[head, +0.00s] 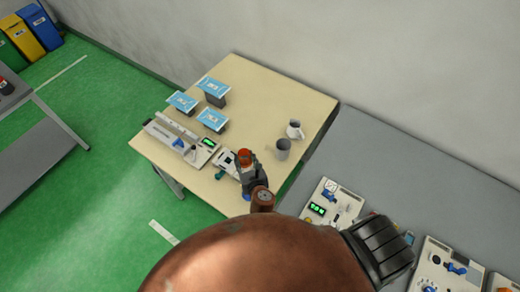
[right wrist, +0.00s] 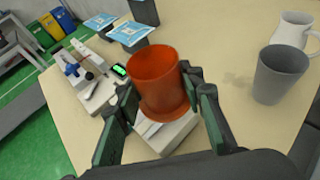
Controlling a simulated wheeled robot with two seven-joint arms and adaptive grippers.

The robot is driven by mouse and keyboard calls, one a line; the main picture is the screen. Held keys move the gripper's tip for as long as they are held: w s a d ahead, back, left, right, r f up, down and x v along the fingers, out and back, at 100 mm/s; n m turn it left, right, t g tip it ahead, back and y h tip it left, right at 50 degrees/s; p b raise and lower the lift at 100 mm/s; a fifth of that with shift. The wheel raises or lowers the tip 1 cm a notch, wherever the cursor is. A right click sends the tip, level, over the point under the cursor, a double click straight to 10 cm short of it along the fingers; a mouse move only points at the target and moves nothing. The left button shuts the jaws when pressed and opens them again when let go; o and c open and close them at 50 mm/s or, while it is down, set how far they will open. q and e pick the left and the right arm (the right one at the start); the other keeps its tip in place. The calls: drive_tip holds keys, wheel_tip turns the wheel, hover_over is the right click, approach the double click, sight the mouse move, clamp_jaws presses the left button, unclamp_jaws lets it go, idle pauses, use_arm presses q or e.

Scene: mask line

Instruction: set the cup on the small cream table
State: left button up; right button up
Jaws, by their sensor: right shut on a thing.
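The orange-red cup (right wrist: 160,75) is between the fingers of my right gripper (right wrist: 158,103), which is shut on it. In the head view the cup (head: 245,155) shows as a small red shape at the tip of my right gripper (head: 250,170), over the front part of the small cream table (head: 265,95). The wrist view shows the same cream tabletop (right wrist: 225,50) around it. I cannot tell whether the cup touches anything below it. My left gripper is not in view.
A grey cup (head: 283,149) and a white jug (head: 294,130) stand right of the held cup. A white device (head: 226,160) is close by the gripper. Blue-topped boxes (head: 213,88) stand farther left. Bare tabletop lies towards the back. A grey bench (head: 390,150) adjoins at right.

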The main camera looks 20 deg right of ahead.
drive_tip(key=w+d+f, duration=0.3)
drive_tip(key=w+d, duration=0.2)
drive_tip(key=d, duration=0.1)
drive_tip(key=b, duration=0.2)
hover_over(260, 153)
drive_tip(key=f, duration=0.6)
drive_tip(key=shift+a+f, duration=0.25)
drive_tip(key=shift+d+f, duration=0.2)
drive_tip(key=shift+f, duration=0.15)
wheel_tip(260, 153, down, 2)
drive_tip(key=shift+f, duration=0.25)
drive_tip(key=shift+f+b, duration=0.25)
drive_tip(key=shift+b, duration=0.05)
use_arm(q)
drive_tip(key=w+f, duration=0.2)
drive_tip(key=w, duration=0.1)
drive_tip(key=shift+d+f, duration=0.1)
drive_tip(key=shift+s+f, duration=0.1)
